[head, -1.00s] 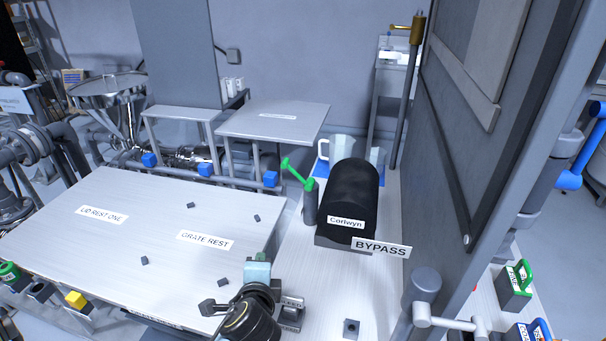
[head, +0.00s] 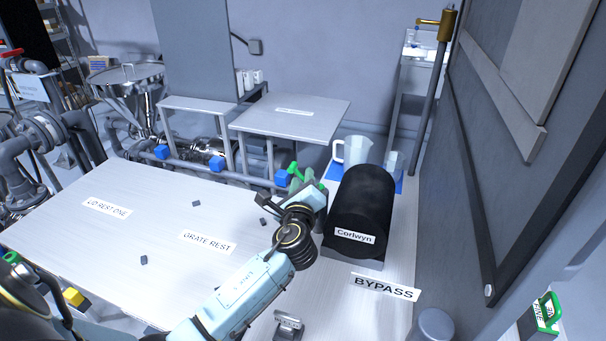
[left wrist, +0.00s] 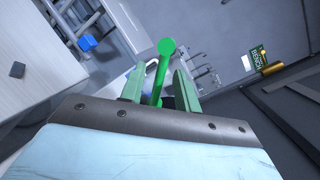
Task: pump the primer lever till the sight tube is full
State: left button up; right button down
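A green lever with a round knob (head: 293,171) stands just left of the black cylinder (head: 361,205) labelled Corlwyn. My left gripper (head: 304,186) is at the lever and hides its lower part and post in the head view. In the left wrist view the green lever (left wrist: 160,76) rises between the two pale green fingers of the left gripper (left wrist: 160,88). The fingers look apart, with gaps beside the lever; I cannot tell whether either touches it. No sight tube can be made out. My right gripper is not in view.
A BYPASS label (head: 385,287) lies in front of the cylinder. A brass-handled pole (head: 434,70) and a tall dark panel (head: 465,170) border the right. The light worktop (head: 130,235) at left is mostly clear.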

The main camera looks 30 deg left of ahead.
aim_at(302, 179)
pick_arm(q)
jog(key=shift+x, duration=1.7)
grip_shut()
